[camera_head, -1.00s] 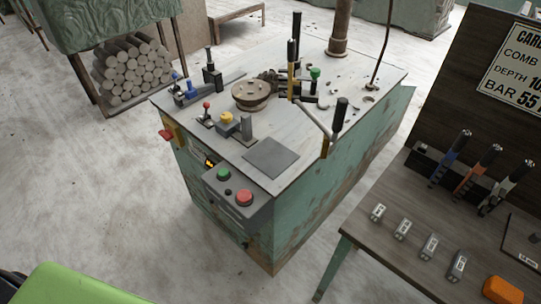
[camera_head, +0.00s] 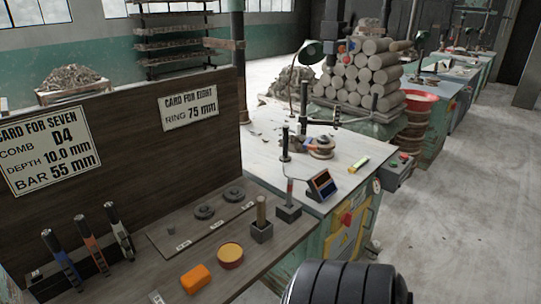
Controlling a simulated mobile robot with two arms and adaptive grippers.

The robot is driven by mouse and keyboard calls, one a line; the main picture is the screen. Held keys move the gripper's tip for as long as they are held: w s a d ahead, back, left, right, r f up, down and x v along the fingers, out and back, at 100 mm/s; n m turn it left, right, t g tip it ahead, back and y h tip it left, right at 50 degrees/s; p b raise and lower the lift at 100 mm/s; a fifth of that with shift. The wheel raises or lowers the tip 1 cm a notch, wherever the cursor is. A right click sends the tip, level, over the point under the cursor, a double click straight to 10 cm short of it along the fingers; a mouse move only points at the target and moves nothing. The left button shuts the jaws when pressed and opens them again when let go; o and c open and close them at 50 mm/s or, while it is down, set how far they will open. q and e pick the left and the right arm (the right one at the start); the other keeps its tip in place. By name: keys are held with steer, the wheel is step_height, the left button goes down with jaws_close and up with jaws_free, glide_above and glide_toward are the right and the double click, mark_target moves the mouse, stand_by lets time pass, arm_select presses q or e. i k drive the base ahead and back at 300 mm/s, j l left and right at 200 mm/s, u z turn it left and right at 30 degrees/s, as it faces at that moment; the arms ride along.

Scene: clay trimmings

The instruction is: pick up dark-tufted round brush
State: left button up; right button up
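I cannot clearly pick out a dark-tufted round brush. Two upright handled items stand in small dark blocks at the right end of the wooden bench (camera_head: 222,290). One is a plain wooden handle (camera_head: 261,211); the other is a thinner stick with a reddish part (camera_head: 289,192). No tuft shows on either, so I cannot tell whether one is the brush.
A machine table (camera_head: 335,150) stands beyond. Floor is clear at right.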

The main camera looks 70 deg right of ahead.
mark_target(260, 201)
steer(key=z, duration=2)
steer(key=i+l+u, duration=0.15)
steer(key=u, duration=0.3)
steer(key=l+u, duration=0.45)
steer(key=i+j, duration=0.05)
steer(key=j, duration=0.05)
